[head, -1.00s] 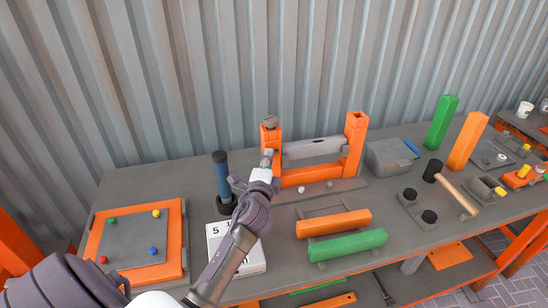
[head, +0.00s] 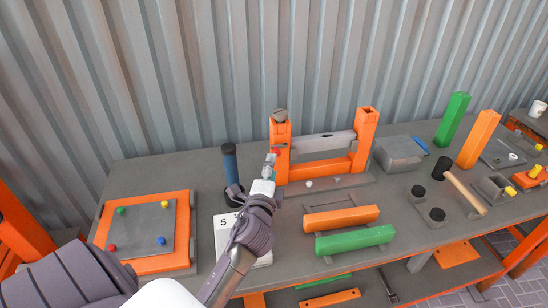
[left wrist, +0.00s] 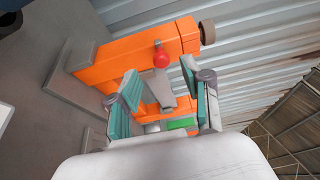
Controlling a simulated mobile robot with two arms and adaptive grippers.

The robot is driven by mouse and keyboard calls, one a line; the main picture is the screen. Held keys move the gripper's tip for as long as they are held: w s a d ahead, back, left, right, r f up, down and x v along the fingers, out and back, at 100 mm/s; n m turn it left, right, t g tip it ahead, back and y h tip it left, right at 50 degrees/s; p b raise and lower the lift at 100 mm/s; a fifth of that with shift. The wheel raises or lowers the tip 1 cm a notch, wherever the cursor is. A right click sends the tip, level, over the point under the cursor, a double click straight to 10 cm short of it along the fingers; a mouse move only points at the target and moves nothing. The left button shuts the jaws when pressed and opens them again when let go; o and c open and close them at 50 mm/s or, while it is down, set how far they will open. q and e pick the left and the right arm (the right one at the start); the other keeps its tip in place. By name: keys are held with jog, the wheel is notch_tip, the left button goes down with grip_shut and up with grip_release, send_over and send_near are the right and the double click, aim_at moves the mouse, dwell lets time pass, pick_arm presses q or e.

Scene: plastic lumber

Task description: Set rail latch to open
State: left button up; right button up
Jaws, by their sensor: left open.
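An orange rail frame stands on the bench, with a left post (head: 281,135), a right post (head: 365,138) and a grey rail (head: 325,141) between them. A red knob (left wrist: 160,57) on a grey lever (left wrist: 157,88) sits at the left post, and I take this to be the rail latch. My left gripper (head: 271,161) is close to that post. In the left wrist view its teal-padded fingers (left wrist: 160,84) are open, with the lever showing between them. I cannot tell whether they touch it. My right gripper is not in view.
An orange bar (head: 341,218) and a green bar (head: 354,240) lie in front of the frame. A corrugated wall (head: 300,60) rises behind the bench.

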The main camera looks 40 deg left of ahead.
pick_arm(q)
jog(key=v, duration=0.5)
jog(key=shift+s+d, duration=0.1)
jog(key=shift+s, duration=0.15)
jog(key=shift+f, duration=0.1)
